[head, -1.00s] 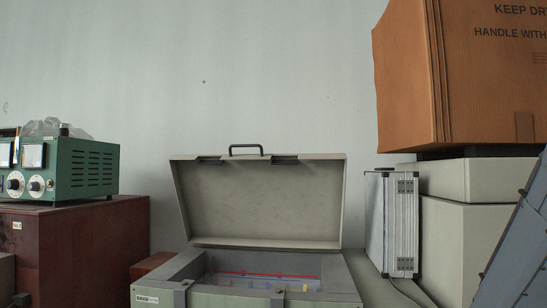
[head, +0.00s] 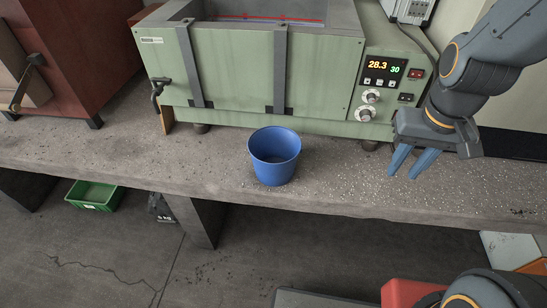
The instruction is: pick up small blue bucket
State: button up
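A small blue bucket (head: 274,170) stands upright on the concrete bench (head: 130,160), near its front edge and in front of a green machine. It looks empty inside. My gripper (head: 406,176) is to the right of the bucket, pointing down above the bench, with two blue fingers. A small gap shows between the fingers and nothing is between them. It is well apart from the bucket.
The green machine (head: 260,80) with a display and knobs stands right behind the bucket. A red-brown cabinet (head: 85,50) is at the left. A green crate (head: 94,195) lies on the floor below. The bench is clear left and right of the bucket.

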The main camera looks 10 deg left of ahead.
aim_at(275, 150)
jog(key=u, duration=0.45)
jog(key=k, duration=1.05)
jog(key=u, duration=0.6)
jog(key=i, duration=1.15)
jog(key=u, duration=0.2)
